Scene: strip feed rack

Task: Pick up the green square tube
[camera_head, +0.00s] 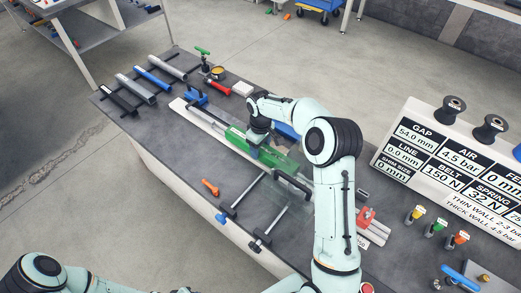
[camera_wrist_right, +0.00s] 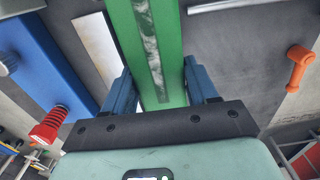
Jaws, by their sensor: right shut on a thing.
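The green square tube (camera_head: 279,161) is long and lies along the white rail in the middle of the bench in the head view. My right gripper (camera_head: 256,146) comes down on it from above and is shut on it. In the right wrist view the green tube (camera_wrist_right: 150,45) runs between the two blue fingers (camera_wrist_right: 160,92), with a worn grey stripe along its face. I cannot tell whether the tube rests on its support or hangs just above it. My left gripper is out of view.
Grey, blue and black tubes (camera_head: 152,78) lie on racks at the bench's far left. An orange-handled tool (camera_head: 210,187) and black T-shaped bars (camera_head: 250,192) lie in front. A sign panel (camera_head: 450,160) stands right. A red-handled tool (camera_wrist_right: 48,125) shows in the wrist view.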

